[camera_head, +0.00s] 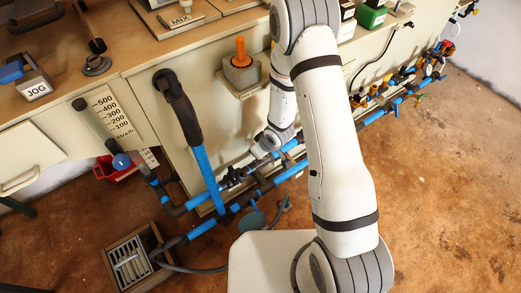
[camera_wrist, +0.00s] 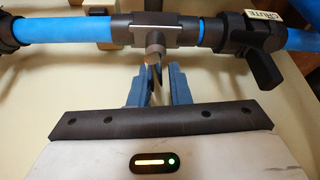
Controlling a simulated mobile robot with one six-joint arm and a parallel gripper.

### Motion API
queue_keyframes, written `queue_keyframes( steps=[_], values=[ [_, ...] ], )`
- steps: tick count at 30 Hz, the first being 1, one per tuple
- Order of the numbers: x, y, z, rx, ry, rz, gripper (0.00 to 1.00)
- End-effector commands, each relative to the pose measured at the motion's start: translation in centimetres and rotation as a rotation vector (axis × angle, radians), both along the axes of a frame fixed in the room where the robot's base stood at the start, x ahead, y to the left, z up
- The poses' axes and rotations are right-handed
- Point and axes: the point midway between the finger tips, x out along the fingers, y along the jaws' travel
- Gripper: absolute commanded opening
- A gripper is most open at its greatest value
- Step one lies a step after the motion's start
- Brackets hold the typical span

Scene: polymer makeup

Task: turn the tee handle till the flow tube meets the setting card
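In the wrist view a grey tee fitting (camera_wrist: 145,38) sits in a blue pipe line. A short grey stem, which looks like the tee handle (camera_wrist: 155,45), points down from it toward my gripper (camera_wrist: 156,73). The two blue fingers stand apart on either side of the stem's lower end; I cannot tell whether they touch it. In the head view my gripper (camera_head: 264,146) is at the low pipes, small and partly hidden by my arm. The flow tube (camera_head: 92,118), dark and tilted, stands at left beside a white scale card (camera_head: 112,112) marked 500 to 100. I cannot make out a separate setting card.
A black-handled valve (camera_wrist: 262,60) with a partly readable label sits right of the tee in the wrist view. A tall blue pipe with a black bend (camera_head: 178,98) rises left of my arm. A floor drain box (camera_head: 128,262) is at lower left. Brown floor is open at right.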

Motion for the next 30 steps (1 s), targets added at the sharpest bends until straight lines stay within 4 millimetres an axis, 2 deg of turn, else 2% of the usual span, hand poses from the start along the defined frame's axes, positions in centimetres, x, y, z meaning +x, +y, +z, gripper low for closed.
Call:
queue_keyframes(
  steps=[1, 7, 14, 17, 25, 30],
  values=[
    [-0.1, 0.0, -0.1, -0.001, 0.002, 0.001, 0.18],
    [0.0, -0.1, 0.0, -0.001, 0.002, -0.003, 0.34],
    [0.1, -0.2, 0.1, -0.001, 0.0, -0.006, 0.34],
    [-0.1, -0.4, 1.0, -0.002, 0.0, -0.006, 0.34],
    [-1.4, -1.5, 5.4, -0.002, -0.001, -0.005, 0.34],
    [-2.0, -2.0, 7.0, -0.002, 0.0, -0.005, 0.34]
  ],
)
